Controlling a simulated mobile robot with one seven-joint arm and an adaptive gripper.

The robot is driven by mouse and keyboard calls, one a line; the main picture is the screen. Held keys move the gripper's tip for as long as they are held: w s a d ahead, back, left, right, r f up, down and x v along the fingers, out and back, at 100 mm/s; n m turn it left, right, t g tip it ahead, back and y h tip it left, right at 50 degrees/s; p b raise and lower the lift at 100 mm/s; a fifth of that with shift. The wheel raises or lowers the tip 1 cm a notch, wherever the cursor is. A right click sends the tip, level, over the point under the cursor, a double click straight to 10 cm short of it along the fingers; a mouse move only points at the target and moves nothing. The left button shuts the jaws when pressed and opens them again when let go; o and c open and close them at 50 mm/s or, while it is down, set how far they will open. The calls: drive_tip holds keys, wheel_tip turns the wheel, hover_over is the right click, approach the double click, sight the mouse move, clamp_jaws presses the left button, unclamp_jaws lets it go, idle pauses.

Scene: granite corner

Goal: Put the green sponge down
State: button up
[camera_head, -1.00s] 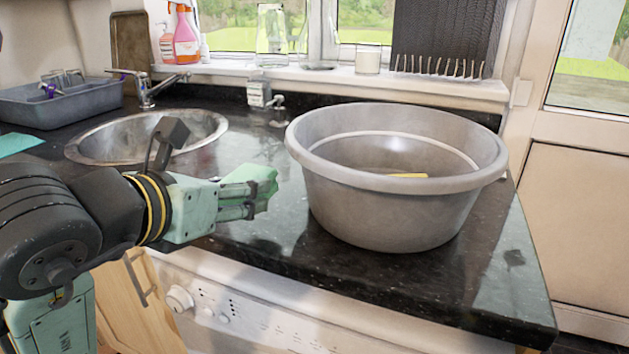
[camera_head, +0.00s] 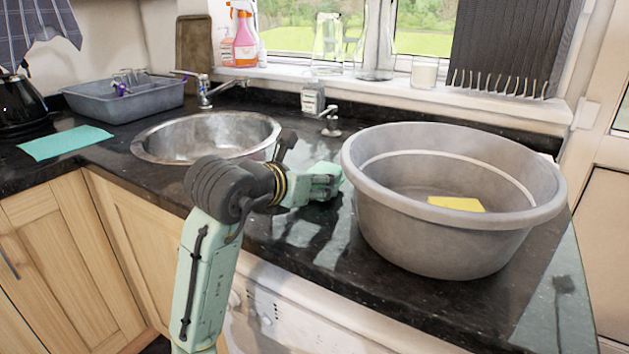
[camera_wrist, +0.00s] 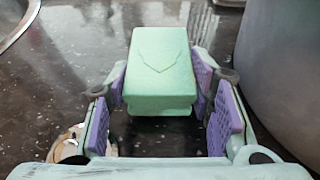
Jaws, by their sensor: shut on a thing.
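My gripper (camera_wrist: 163,105) is shut on the green sponge (camera_wrist: 160,65), which sits between the purple finger pads in the wrist view. In the head view my gripper (camera_head: 322,184) is over the dark counter, between the sink and the grey basin. The sponge (camera_head: 329,168) shows there as a small pale green patch at the fingertips, mostly hidden by the gripper. I cannot tell whether the sponge touches the counter (camera_head: 300,235).
The large grey basin (camera_head: 400,225) stands close to the right of my gripper, with a yellow sponge (camera_head: 456,203) inside. The round metal sink (camera_head: 160,155) is to the left. A teal cloth (camera_head: 66,142) lies at the far left. Bare counter lies in front of the gripper.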

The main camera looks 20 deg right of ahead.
drive_tip(key=shift+f, duration=0.35)
drive_tip(key=shift+f, duration=0.15)
drive_tip(key=shift+f+b, duration=0.1)
drive_tip(key=shift+b, duration=0.2)
drive_tip(key=o, duration=0.9)
drive_tip(key=shift+o, duration=0.2)
drive_tip(key=shift+r+p, duration=0.4)
drive_tip(key=shift+p, duration=0.05)
drive_tip(key=b+v, duration=0.1)
drive_tip(key=v, duration=1.1)
drive_tip(key=shift+f+b, duration=0.2)
drive_tip(key=shift+b, duration=0.2)
